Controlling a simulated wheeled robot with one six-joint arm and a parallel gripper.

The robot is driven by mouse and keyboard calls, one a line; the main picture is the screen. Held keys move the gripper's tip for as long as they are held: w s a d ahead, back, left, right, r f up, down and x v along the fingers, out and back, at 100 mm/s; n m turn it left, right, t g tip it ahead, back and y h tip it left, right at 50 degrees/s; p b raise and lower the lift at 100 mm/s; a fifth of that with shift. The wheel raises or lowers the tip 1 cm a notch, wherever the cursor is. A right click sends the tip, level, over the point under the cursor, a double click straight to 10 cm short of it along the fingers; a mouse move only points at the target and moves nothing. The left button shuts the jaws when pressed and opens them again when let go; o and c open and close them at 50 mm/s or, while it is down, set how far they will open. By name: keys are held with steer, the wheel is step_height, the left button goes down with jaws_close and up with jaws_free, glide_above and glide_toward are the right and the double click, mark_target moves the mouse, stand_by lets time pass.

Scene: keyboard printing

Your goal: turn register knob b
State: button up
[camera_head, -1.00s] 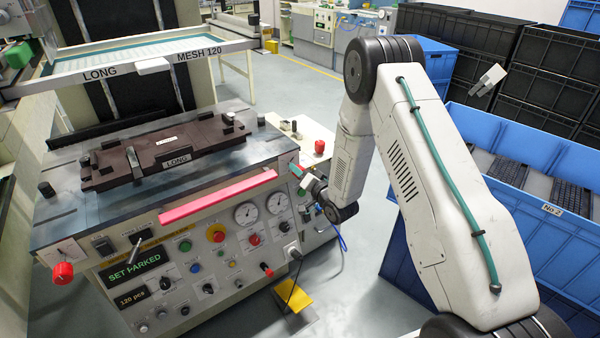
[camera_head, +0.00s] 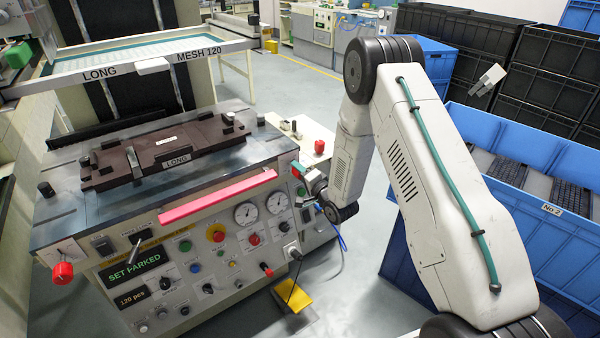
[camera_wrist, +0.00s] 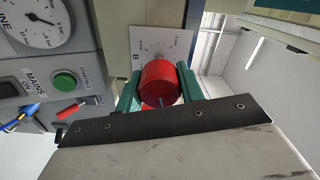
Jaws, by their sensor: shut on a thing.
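Register knob b (camera_wrist: 160,84) is a red round knob on a white plate marked "B" (camera_wrist: 174,45) in the wrist view. My gripper (camera_wrist: 159,76) has its green fingers on either side of the knob and is shut on it. In the head view my gripper (camera_head: 301,172) is at the right end of the machine's front. The knob is mostly hidden there by the fingers and wrist.
Another red knob (camera_head: 62,273) is at the machine's left front corner. A red button (camera_head: 319,147) is on the white box behind my gripper. Pressure gauges (camera_head: 247,212), a green button (camera_wrist: 65,82) and a pink bar (camera_head: 218,197) are close by.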

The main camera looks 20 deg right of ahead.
steer(key=o, duration=1)
steer(key=v, duration=0.7)
steer(key=shift+s+d, duration=0.15)
steer(key=shift+s, duration=0.2)
